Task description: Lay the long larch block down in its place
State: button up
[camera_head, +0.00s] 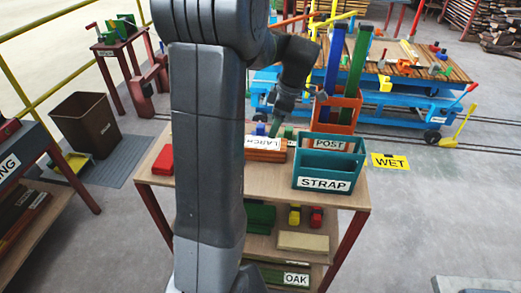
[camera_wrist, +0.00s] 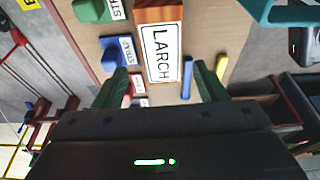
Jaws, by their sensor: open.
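A reddish-brown wooden block (camera_head: 262,155) with a white LARCH label lies on the table, partly hidden by my arm in the head view. In the wrist view the larch block (camera_wrist: 160,14) runs up the middle, its label facing the camera. My gripper (camera_head: 277,124) is above the table by the block's far side. In the wrist view its green fingers (camera_wrist: 160,84) are open and spread, with the block's near end between and beyond them. Nothing is seen held. I cannot tell how high the fingers are above the block. No separate place for the block can be made out.
A teal STRAP crate (camera_head: 325,172) stands right of the block, before an orange POST rack (camera_head: 336,112) with tall blue and green posts. A blue piece (camera_wrist: 117,54) labelled STRAP and a narrow blue piece (camera_wrist: 187,76) flank the block. A red piece (camera_head: 163,160) lies left.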

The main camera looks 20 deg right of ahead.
aim_at(264, 143)
jog(key=x, duration=0.7)
jog(key=p+x, duration=0.1)
jog(key=x, duration=0.3)
jog(key=shift+w+a+p, duration=0.15)
jog(key=shift+a+p, duration=0.2)
jog(key=shift+r, duration=0.1)
jog(key=c, duration=1)
